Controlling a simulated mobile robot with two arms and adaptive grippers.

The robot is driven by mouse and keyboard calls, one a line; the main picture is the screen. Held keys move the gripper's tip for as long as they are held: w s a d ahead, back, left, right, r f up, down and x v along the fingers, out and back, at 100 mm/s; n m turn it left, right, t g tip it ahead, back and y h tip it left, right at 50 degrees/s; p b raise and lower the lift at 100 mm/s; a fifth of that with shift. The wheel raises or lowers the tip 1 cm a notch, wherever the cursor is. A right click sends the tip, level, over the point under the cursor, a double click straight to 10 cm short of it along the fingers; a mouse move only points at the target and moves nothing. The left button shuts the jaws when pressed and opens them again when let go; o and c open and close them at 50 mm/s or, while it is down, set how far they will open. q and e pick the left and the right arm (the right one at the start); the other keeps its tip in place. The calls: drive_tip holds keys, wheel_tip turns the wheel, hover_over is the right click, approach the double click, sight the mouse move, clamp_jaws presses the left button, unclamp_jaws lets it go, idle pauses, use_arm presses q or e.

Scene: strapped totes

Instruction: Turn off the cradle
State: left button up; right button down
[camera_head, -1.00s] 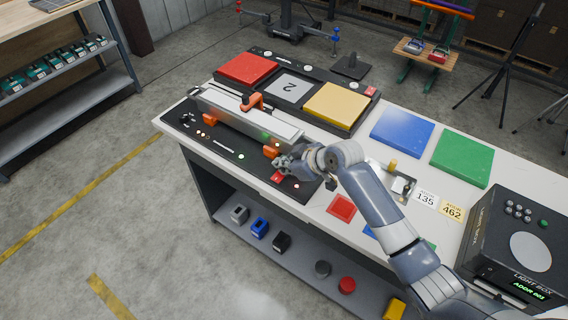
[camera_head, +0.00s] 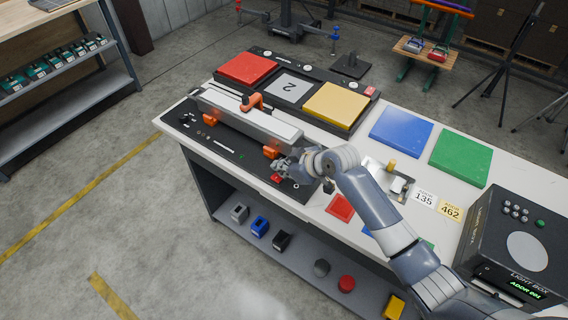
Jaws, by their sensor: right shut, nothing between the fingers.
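The cradle is a black base (camera_head: 222,158) on the left part of the bench, with a long grey bar (camera_head: 245,121) held in it by orange clamps (camera_head: 270,152). A red switch (camera_head: 277,178) sits at the base's near right end. My right gripper (camera_head: 280,168) is shut and empty, right over or beside that red switch; whether it touches is too small to tell. My left gripper is not in view.
Behind the cradle is a black tray with red (camera_head: 247,69), grey (camera_head: 291,88) and yellow (camera_head: 336,105) pads. Blue (camera_head: 402,131) and green (camera_head: 461,158) pads lie to the right. A light box (camera_head: 515,235) stands at the right end. Several small blocks rest on the lower shelf (camera_head: 300,262).

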sight(280, 178)
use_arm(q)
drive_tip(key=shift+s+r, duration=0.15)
use_arm(e)
drive_tip(key=shift+s+a, duration=0.15)
drive_tip(key=shift+s, duration=0.15)
drive_tip(key=shift+w+a+r+p, duration=0.1)
drive_tip(key=shift+r+p, duration=0.55)
wheel_tip(280, 178, up, 4)
drive_tip(key=p, duration=0.3)
drive_tip(key=shift+a+f, duration=0.1)
drive_tip(key=shift+f, duration=0.1)
drive_tip(key=shift+s+d+b, duration=0.45)
drive_tip(key=shift+s+d, duration=0.1)
drive_tip(key=shift+s, duration=0.05)
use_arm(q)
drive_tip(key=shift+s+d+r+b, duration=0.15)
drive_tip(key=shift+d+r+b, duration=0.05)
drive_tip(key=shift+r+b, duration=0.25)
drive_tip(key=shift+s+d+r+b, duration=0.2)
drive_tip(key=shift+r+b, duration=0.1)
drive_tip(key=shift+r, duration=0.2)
use_arm(e)
drive_tip(key=v, duration=0.8)
drive_tip(key=shift+r, duration=0.25)
drive_tip(key=shift+d, duration=0.15)
